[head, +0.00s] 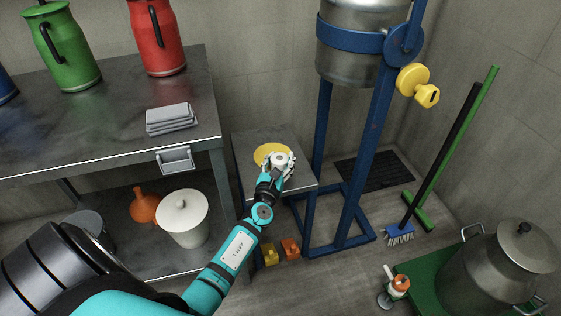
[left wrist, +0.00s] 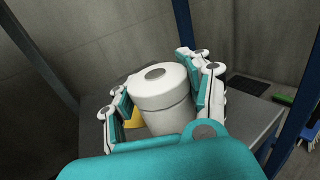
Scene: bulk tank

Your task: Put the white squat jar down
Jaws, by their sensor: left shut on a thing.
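The white squat jar (left wrist: 163,95) is held upright between the two fingers of my left gripper (left wrist: 165,92) in the left wrist view. It has a round white lid with a grey disc on top. In the head view the jar (head: 279,158) and my left gripper (head: 278,165) are over a small grey table (head: 250,141), in front of a yellow round mat or plate (head: 262,151). The gripper hides part of the yellow thing. I cannot tell whether the jar's base touches it. My right gripper does not show.
A blue stand (head: 365,150) with a metal tank (head: 350,50) rises just right of the small table. A dark workbench (head: 100,115) with jugs and a folded cloth (head: 171,118) stands at the left. A yellow block (head: 270,255) and an orange block (head: 291,249) lie low beside my arm.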

